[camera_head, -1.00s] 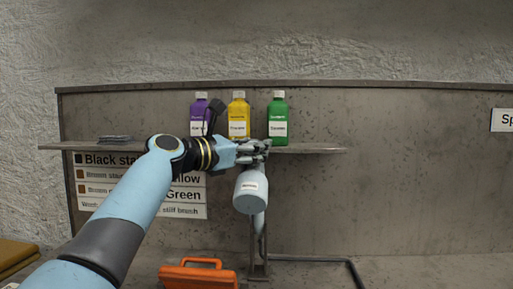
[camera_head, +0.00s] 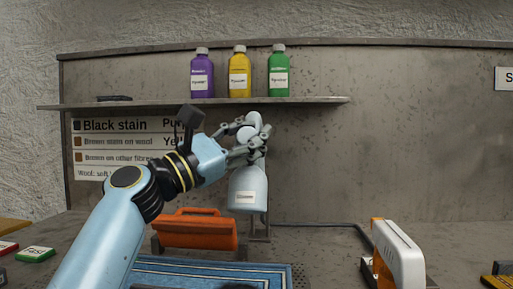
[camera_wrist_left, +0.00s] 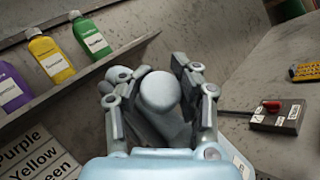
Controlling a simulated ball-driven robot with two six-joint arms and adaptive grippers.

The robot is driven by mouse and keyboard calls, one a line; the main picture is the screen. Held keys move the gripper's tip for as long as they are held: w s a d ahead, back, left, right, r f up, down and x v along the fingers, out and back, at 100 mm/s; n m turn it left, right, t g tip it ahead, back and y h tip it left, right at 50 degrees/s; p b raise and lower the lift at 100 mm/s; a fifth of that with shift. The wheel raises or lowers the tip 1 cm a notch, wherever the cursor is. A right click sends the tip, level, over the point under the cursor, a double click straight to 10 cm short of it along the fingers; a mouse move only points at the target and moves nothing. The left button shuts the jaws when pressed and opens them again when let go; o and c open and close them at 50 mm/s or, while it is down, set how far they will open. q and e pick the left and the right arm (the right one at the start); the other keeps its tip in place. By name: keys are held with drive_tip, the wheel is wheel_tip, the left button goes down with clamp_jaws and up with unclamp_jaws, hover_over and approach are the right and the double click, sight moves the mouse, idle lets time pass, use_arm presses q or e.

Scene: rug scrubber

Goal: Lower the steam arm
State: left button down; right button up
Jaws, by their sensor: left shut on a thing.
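The steam arm is a pale grey-blue, bell-shaped head (camera_head: 248,190) with a small label, hanging in front of an upright metal post (camera_head: 260,228). Its rounded knob (camera_wrist_left: 160,92) shows between my fingers in the left wrist view. My left gripper (camera_head: 247,140) is shut on the upper part of the steam arm, below the shelf. In the left wrist view, the fingers (camera_wrist_left: 158,95) lie on both sides of the knob. The lower part of the steam arm is partly hidden in that view. My right gripper is not in view.
Purple (camera_head: 202,75), yellow (camera_head: 239,74) and green (camera_head: 278,73) bottles stand on the shelf (camera_head: 320,101) above. An orange brush-like tool (camera_head: 195,232) stands behind a blue rug (camera_head: 210,273). A white-and-orange device (camera_head: 400,255) stands at right. A red-switched box (camera_wrist_left: 275,115) shows in the wrist view.

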use_arm(q)
drive_tip(key=shift+s+a+f+m+h+b, duration=0.15)
drive_tip(key=shift+s+f+m+b, duration=0.1)
drive_tip(key=shift+f+b, duration=0.3)
drive_tip(key=shift+s+f+m+h+b, duration=0.15)
drive_tip(key=shift+s+f+b, duration=0.1)
drive_tip(key=shift+f+b, duration=0.3)
drive_tip(key=shift+s+r, duration=0.1)
drive_tip(key=c, duration=1.5)
unclamp_jaws()
drive_tip(key=o, duration=0.5)
drive_tip(key=shift+s+a, duration=0.15)
drive_tip(key=shift+a, duration=0.3)
drive_tip(key=shift+o, duration=0.6)
drive_tip(key=shift+d, duration=0.2)
